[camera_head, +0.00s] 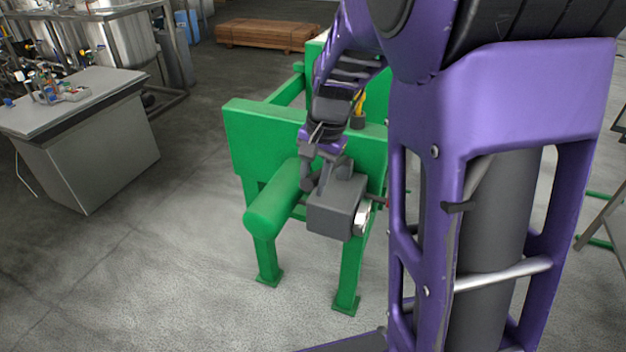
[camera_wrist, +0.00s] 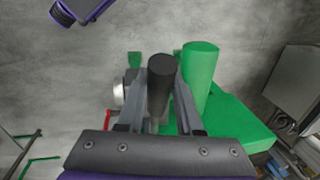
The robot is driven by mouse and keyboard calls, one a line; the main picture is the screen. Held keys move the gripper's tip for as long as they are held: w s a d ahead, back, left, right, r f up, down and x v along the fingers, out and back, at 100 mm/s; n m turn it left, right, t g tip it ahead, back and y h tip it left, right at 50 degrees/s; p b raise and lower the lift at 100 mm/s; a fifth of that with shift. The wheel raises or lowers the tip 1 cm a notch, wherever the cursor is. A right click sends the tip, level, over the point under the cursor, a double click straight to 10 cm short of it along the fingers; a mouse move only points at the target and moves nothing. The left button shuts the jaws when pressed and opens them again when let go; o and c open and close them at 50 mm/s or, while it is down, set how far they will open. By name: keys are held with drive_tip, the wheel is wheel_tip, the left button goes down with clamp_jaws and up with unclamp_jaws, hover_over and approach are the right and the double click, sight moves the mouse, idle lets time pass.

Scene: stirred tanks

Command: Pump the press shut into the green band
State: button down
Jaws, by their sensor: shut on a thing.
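The green press (camera_head: 252,135) stands in the middle of the head view, with a thick green cylinder (camera_head: 275,205) at its near end; the cylinder also shows in the wrist view (camera_wrist: 199,75). A grey pump box (camera_head: 335,208) sits beside the cylinder. A silver round gauge (camera_head: 362,217) on its right side is turned edge-on, so its band and needle are hidden; it also shows in the wrist view (camera_wrist: 119,93). My gripper (camera_head: 325,176) is above the box. In the wrist view its fingers (camera_wrist: 162,92) are shut on a dark pump handle (camera_wrist: 162,68).
A grey bench (camera_head: 75,95) with small items stands at the left, with steel tanks (camera_head: 125,40) behind it. Brown planks (camera_head: 265,34) lie at the back. A thin red bar (camera_wrist: 92,112) projects near the gauge. The floor left and in front of the press is clear.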

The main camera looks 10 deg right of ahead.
drive_tip(key=f+b, duration=0.1)
drive_tip(key=s+f+t+h+b, duration=0.1)
drive_tip(key=f, duration=0.1)
drive_tip(key=a+f+t+b, duration=0.1)
drive_tip(key=shift+s+f, duration=0.2)
drive_tip(key=shift+f, duration=0.2)
drive_tip(key=c, duration=0.6)
unclamp_jaws()
drive_tip(key=shift+r, duration=0.1)
